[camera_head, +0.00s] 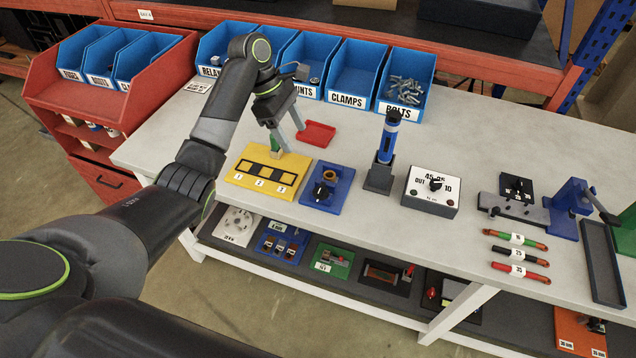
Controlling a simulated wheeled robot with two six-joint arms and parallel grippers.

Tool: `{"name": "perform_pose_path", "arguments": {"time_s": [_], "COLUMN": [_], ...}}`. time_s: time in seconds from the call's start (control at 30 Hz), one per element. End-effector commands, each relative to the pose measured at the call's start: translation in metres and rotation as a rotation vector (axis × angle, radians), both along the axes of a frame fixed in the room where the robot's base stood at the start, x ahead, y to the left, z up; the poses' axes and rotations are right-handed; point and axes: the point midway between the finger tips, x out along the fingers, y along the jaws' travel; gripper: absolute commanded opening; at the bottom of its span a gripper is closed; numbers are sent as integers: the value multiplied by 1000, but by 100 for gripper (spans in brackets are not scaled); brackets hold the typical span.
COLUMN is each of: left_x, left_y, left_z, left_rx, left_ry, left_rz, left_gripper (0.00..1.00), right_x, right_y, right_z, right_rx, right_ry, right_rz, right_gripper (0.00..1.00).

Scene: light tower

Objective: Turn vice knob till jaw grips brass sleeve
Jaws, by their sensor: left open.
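A small blue fixture (342,196), which looks like the vice, stands near the front edge of the bench. A black knob (320,191) sits at its front left. A small brass-coloured piece (329,175), probably the sleeve, shows behind the knob. Whether the jaw touches it is too small to tell. My left gripper (289,141) is open, pointing down above the back of the yellow block, left of and behind the blue fixture. A green upright piece (275,144) shows by its left finger; I cannot tell if they touch. My right gripper is out of view.
The yellow numbered block (264,182) stands left of the fixture, with a red tray (316,134) behind. A blue-black upright tool (385,150) and a white dial box (431,190) stand to the right. Blue bins (354,84) line the back.

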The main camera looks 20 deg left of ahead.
Motion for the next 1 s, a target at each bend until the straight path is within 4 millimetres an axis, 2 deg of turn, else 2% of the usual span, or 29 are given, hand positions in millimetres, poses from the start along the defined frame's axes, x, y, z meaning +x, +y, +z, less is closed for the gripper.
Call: {"name": "perform_pose_path", "arguments": {"time_s": [0.47, 0.53, 0.8, 1.0], "left_x": [-1, -2, -3, -3], "left_y": [-23, -30, -52, -62], "left_z": [-62, -71, -124, -150], "left_rx": [-1, -2, -1, 0], "left_ry": [0, 5, 4, 1], "left_rz": [-1, 0, 0, 0], "left_gripper": [62, 62, 62, 62], "right_x": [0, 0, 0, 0], "right_y": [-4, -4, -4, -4], "right_z": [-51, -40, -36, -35], "right_rx": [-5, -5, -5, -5], "right_ry": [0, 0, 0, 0], "right_rz": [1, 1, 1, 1], "right_gripper": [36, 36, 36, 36]}}
